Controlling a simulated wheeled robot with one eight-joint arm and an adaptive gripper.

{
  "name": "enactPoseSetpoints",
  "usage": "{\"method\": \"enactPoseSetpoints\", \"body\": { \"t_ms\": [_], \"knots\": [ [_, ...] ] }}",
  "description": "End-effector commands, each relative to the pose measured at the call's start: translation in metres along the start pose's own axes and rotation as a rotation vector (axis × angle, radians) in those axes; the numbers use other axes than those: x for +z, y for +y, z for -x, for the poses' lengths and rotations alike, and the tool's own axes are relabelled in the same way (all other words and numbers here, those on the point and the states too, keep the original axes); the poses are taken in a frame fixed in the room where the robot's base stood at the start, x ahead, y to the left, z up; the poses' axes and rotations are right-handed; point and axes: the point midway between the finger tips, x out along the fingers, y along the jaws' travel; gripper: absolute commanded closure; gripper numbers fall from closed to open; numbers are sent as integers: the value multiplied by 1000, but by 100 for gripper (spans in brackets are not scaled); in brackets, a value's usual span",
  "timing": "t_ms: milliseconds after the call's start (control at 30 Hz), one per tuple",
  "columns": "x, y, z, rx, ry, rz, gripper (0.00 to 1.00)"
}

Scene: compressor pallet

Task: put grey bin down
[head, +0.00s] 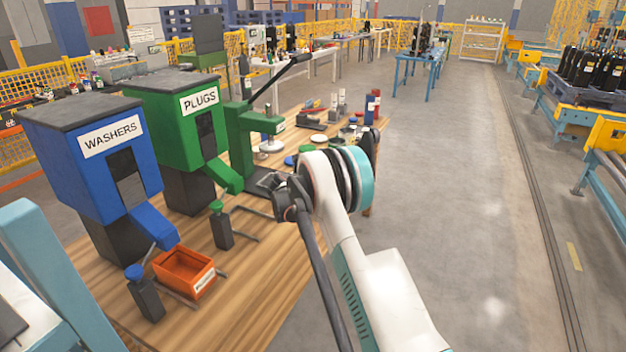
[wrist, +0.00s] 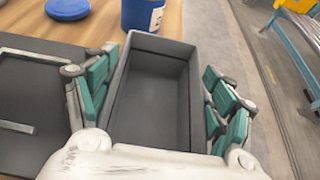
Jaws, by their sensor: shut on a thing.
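The grey bin (wrist: 150,95) shows in the wrist view as an open rectangular box, empty inside. My gripper (wrist: 160,82) has its teal-padded fingers on both sides of the bin, shut on its long side walls. Part of the near end of the bin is hidden behind my white gripper body. In the head view my arm blocks the gripper, and I cannot make out the bin there. Whether the bin's underside touches a surface cannot be told.
A dark flat panel (wrist: 35,115) lies left of the bin, with a blue can (wrist: 143,14) and blue disc (wrist: 67,9) beyond. The wooden bench (head: 255,275) carries a blue washers dispenser (head: 75,175), green plugs dispenser (head: 165,130), orange bin (head: 184,273) and green press (head: 240,135). Open floor (head: 460,220) lies right.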

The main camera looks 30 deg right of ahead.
Motion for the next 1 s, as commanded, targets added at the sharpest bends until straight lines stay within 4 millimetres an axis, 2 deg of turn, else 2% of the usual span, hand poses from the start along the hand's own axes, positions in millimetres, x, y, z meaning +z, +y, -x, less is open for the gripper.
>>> {"method": "enactPoseSetpoints", "body": {
  "t_ms": [367, 400, 467, 500, 1000],
  "knots": [
    [-7, 0, -3, 0, 0, 0, 71],
    [-6, 0, -3, 0, 0, 0, 17],
    [-6, 0, -2, 0, 0, 0, 4],
    [-6, 0, -2, 0, 0, 0, 1],
    [-6, 1, 3, 1, 0, 0, 1]
  ]
}}
